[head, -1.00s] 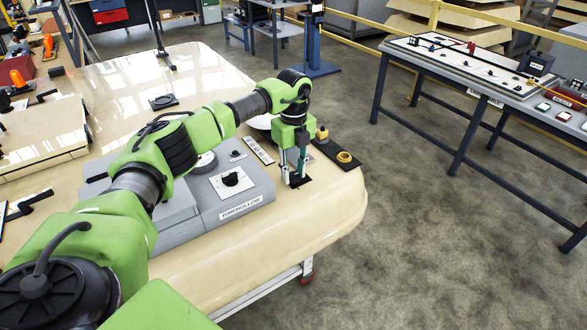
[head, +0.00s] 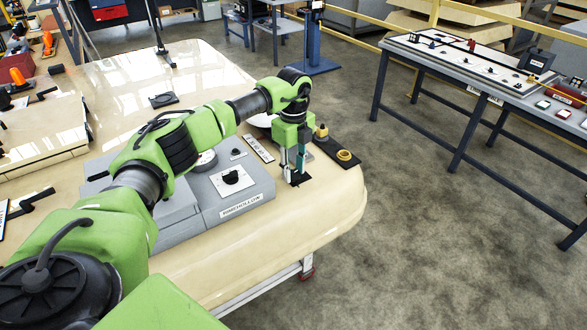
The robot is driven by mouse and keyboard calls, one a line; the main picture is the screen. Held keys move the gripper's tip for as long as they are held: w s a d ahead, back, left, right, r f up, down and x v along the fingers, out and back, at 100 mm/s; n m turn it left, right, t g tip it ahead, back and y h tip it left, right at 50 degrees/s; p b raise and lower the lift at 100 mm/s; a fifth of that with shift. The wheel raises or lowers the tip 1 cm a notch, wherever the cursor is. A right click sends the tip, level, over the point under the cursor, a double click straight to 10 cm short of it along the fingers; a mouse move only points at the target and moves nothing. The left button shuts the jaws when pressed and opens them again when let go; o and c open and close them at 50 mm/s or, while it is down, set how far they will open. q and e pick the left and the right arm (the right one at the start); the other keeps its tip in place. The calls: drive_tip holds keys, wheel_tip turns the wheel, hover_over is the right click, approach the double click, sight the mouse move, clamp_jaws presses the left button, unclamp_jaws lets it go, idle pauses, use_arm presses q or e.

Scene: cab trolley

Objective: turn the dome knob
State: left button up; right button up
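Whatever is between the tips is hidden or too small to make out. I cannot make out a dome knob for certain. A black knob (head: 231,178) sits on a white plate on the grey box (head: 250,190), left of the gripper. A pale round part (head: 205,160) shows partly behind my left arm. My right gripper is not in view.
The trolley's front right top (head: 310,225) is bare. A separate table (head: 480,85) stands at right.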

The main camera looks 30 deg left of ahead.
sight(294, 173)
use_arm(q)
drive_tip(key=shift+o, duration=1)
wheel_tip(294, 173, up, 12)
